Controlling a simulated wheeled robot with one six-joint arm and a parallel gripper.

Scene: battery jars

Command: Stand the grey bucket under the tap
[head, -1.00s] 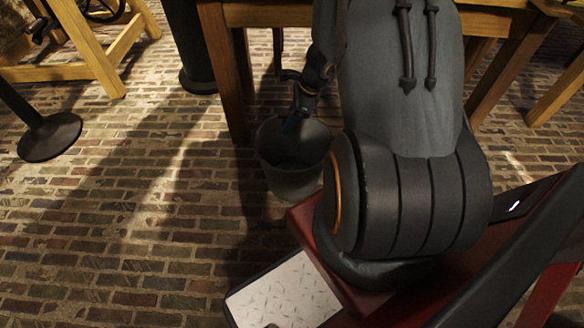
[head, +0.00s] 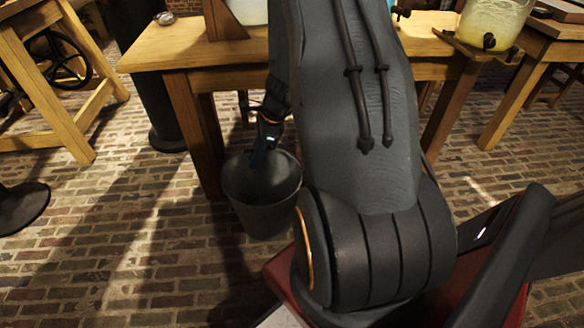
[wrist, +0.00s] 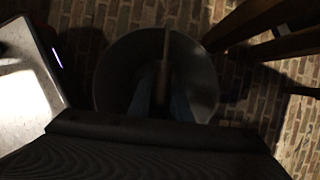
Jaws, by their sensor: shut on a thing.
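The grey bucket (head: 258,216) hangs upright from my gripper (head: 265,158), in front of the wooden table. My gripper points down into its mouth and is shut on what looks like its handle, a thin bar between the fingers in the wrist view. The bucket's round rim shows there too (wrist: 112,75). The bucket seems a little above the brick floor, but the gap is hard to judge. A dark tap (head: 488,41) sits low on a glass jar (head: 497,18) of yellowish liquid at the upper right, above a small wooden shelf. Another dark tap (head: 401,12) shows behind my arm.
The wooden table (head: 160,50) has legs close behind the bucket. Another wooden frame (head: 60,150) with a black wheel stands at left, beside a dark post (head: 150,70). A round black base (head: 20,207) lies at far left. Open brick floor (head: 120,260) is at front left.

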